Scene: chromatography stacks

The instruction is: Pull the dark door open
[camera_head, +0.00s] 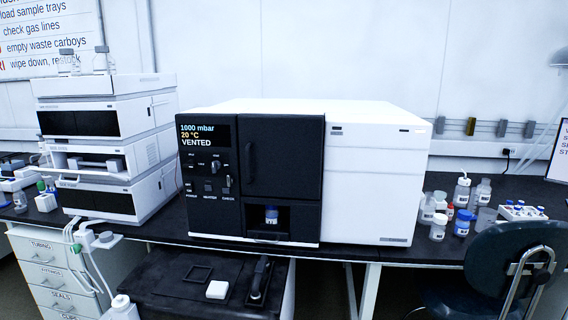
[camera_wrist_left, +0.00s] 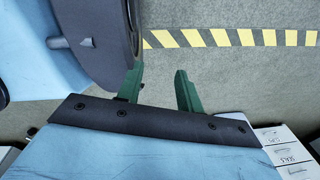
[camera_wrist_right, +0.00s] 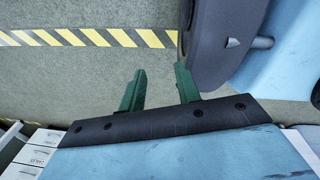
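The dark door (camera_head: 281,157) is the black upper panel on the front of a black and white instrument (camera_head: 377,180) on the bench. It looks shut. A dark vertical handle (camera_head: 250,157) stands near its left edge. Neither gripper shows in the head view. My left gripper (camera_wrist_left: 158,82) shows in the left wrist view with its green fingers apart and nothing between them. My right gripper (camera_wrist_right: 160,82) shows in the right wrist view with its fingers apart and empty. Both are over the floor, away from the door.
Left of the door is a panel with a display (camera_head: 204,136) reading VENTED and several knobs. Below the door is a recess with a blue-capped vial (camera_head: 271,214). A black cart (camera_head: 170,282) and a chair (camera_head: 515,265) stand in front. Bottles (camera_head: 462,222) stand at right, stacked modules (camera_head: 105,150) at left.

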